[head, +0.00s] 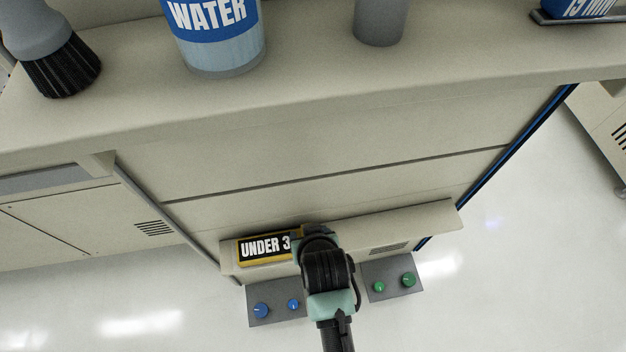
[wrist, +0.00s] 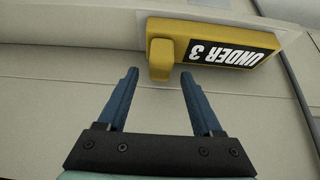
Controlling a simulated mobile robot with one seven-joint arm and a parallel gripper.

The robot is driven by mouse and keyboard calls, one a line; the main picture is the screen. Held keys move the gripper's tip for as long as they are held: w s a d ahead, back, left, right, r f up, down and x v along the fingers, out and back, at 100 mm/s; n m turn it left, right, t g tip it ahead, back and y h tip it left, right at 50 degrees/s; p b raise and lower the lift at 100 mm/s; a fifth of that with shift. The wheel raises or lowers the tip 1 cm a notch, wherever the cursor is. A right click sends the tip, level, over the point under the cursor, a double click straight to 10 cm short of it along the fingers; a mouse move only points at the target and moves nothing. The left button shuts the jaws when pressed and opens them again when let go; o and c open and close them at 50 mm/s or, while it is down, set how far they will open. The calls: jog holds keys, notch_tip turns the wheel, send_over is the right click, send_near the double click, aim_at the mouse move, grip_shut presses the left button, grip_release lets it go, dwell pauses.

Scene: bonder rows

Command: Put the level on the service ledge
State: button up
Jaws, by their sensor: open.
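The level is a yellow block with a black "UNDER 3" label. In the head view the level (head: 262,248) lies on the left part of the service ledge (head: 425,222), a narrow beige shelf low on the cabinet front. My arm covers its right end there. In the wrist view the level (wrist: 190,40) is at the upper right, with a stubby yellow grip (wrist: 160,58) at its left end. My gripper (wrist: 159,74) is open and empty. Its two blue fingertips are on either side of the grip's lower end in the picture; I cannot tell whether they touch it.
Below the ledge are panels with blue knobs (head: 262,310) and green knobs (head: 379,287). Above, the worktop holds a brush (head: 62,65), a WATER container (head: 220,55) and a grey cylinder (head: 380,20). The ledge's right part looks clear. Open floor lies on both sides.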

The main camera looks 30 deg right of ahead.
jog(key=p+v, duration=0.1)
jog(key=v, duration=0.8)
jog(key=shift+r+p, duration=0.2)
jog(key=shift+p, duration=0.1)
jog(key=shift+s, duration=0.1)
